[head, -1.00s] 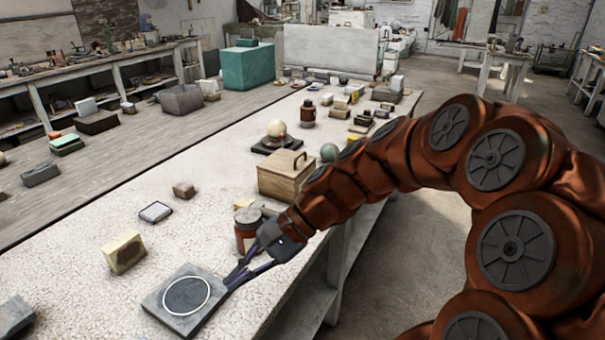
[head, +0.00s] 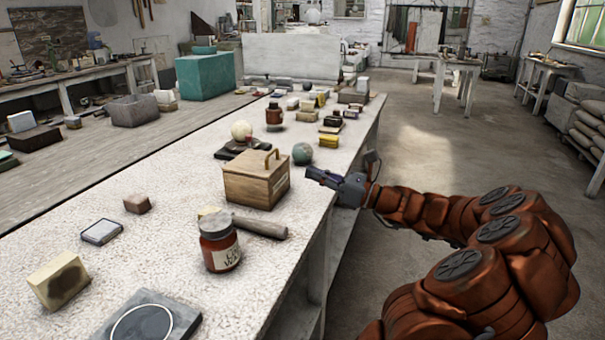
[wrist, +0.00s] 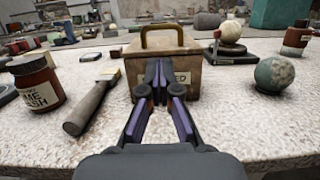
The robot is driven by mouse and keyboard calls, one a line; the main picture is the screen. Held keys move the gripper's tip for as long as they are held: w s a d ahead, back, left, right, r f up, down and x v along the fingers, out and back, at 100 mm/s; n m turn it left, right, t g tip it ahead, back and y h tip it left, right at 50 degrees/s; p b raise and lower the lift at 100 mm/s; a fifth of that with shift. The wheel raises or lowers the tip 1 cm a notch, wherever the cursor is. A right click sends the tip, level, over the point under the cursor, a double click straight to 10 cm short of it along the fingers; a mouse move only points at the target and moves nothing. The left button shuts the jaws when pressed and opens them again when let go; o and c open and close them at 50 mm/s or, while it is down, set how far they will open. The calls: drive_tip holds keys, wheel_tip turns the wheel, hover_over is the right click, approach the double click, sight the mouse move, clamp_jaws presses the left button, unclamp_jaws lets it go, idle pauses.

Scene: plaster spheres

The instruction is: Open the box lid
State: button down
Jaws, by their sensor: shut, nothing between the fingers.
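The wooden box (head: 256,186) stands on the table with its lid shut and a brass arched handle (head: 271,158) on top. In the wrist view the box (wrist: 193,80) is straight ahead, with its handle (wrist: 162,32) upright above a front label. My gripper (head: 311,174) is at the table's right edge, to the right of the box, pointing at it. In the wrist view my gripper (wrist: 159,68) has its fingers together and empty, in front of the box's label side and below the handle. Whether the fingertips touch the box is unclear in the wrist view; the head view shows a gap.
A grey slab (head: 148,318) is at the front.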

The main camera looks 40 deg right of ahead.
drive_tip(key=x, duration=0.8)
drive_tip(key=shift+w+a+b, duration=0.25)
drive_tip(key=shift+a+b, duration=0.05)
drive_tip(key=shift+r, duration=0.25)
drive_tip(key=shift+r+p, duration=0.35)
drive_tip(key=shift+p, duration=0.65)
